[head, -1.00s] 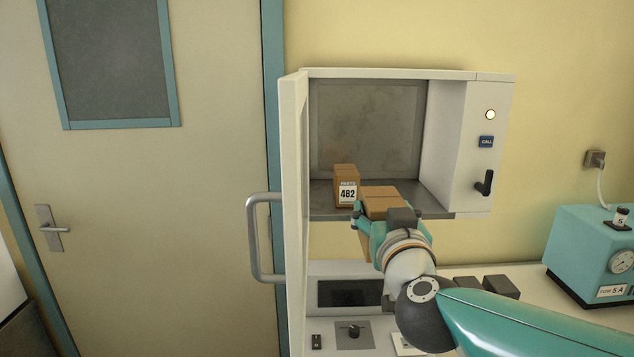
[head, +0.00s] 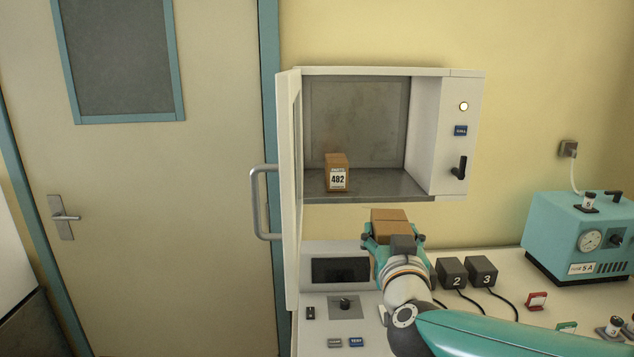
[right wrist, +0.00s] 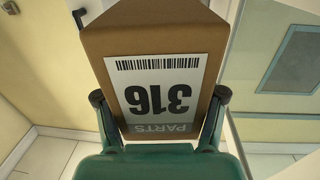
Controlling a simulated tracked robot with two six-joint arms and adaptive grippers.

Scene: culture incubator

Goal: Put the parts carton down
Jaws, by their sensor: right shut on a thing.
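My right gripper (head: 393,240) is shut on a brown parts carton (head: 391,222), held in the air below and in front of the open incubator cabinet (head: 436,130). In the right wrist view the held carton (right wrist: 158,60) shows a white label reading PARTS 316, upside down, between the two fingers (right wrist: 160,118). Another parts carton (head: 337,172), labelled 482, stands upright on the cabinet's grey floor, toward the left. My left gripper is in neither view.
The cabinet door (head: 289,185) stands open at the left, with a grey handle (head: 262,203). Below is a bench with a dark panel (head: 341,270), black blocks marked 2 (head: 451,274) and 3 (head: 481,271), and a teal gauge box (head: 580,240). The cabinet floor right of carton 482 is free.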

